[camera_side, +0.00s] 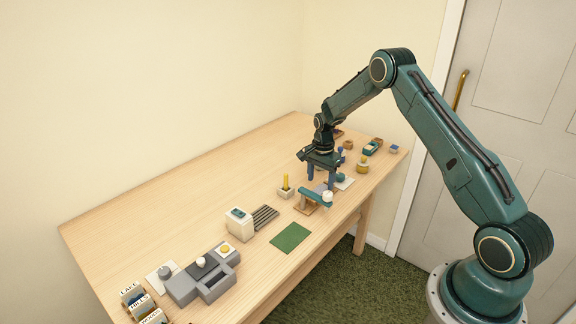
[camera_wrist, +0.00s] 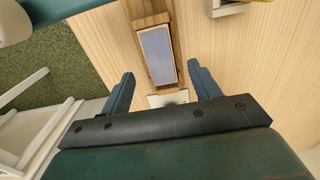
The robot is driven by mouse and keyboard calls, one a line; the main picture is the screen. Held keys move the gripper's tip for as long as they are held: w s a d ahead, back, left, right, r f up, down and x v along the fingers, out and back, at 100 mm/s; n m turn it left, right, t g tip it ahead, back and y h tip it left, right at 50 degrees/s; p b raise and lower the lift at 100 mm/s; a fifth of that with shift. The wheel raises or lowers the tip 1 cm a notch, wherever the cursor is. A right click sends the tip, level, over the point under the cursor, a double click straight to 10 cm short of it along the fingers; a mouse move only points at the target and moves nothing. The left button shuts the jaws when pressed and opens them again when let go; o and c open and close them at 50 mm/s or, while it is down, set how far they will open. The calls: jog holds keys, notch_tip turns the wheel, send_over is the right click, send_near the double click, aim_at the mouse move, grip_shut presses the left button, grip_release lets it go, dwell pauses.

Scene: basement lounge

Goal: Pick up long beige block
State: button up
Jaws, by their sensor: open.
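My gripper (camera_side: 321,183) points down low over the right part of the wooden table, with its fingers apart. In the wrist view, my gripper (camera_wrist: 160,72) shows two blue fingers with nothing held between them. Ahead of and between the fingertips lies a long tan wooden piece with a blue-grey panel (camera_wrist: 157,54) on top. I cannot tell whether this tan piece is the long beige block; no plain beige block stands out clearly. The gripper hides part of this area in the side view.
A teal bar (camera_side: 313,197) with a white knob sits close in front of my gripper. A yellow stick stands in a small holder (camera_side: 286,192) to the left. A green mat (camera_side: 291,238) lies near the front edge.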

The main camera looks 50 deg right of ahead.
aim_at(320, 190)
jog(key=shift+d+f, duration=0.15)
jog(key=shift+f, duration=1.9)
jog(key=c, duration=1.1)
